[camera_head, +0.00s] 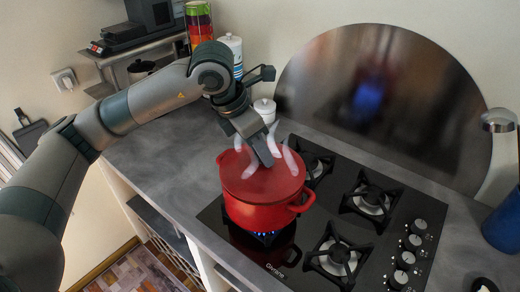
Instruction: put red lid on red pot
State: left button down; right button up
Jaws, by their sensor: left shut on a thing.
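The red pot (262,215) stands on the front-left burner of the black gas hob, over a blue flame. One red side handle shows on its right. The red lid (245,183) is level over the pot's mouth and covers it. I see no clear gap between lid and rim, but cannot tell whether it rests fully on it. My left gripper (266,158) comes down from the upper left and is shut on the red lid at its middle, where the fingers hide the knob. Whitish wisps like steam rise around the fingers. My right gripper is out of view.
The gas hob (335,225) has several black grates and knobs on its right. A round dark splash panel (385,100) stands behind. A blue container (503,222) is at the right edge. Grey counter (160,165) left of the pot is clear.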

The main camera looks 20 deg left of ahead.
pick_arm(q)
jog(key=shift+f+b, duration=0.5)
jog(key=shift+b, duration=0.3)
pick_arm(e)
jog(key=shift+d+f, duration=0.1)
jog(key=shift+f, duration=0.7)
pick_arm(q)
jog(key=c, duration=1.2)
grip_release()
jog(key=b+v, duration=0.4)
jog(key=v, duration=1.3)
jog(key=shift+r, duration=0.2)
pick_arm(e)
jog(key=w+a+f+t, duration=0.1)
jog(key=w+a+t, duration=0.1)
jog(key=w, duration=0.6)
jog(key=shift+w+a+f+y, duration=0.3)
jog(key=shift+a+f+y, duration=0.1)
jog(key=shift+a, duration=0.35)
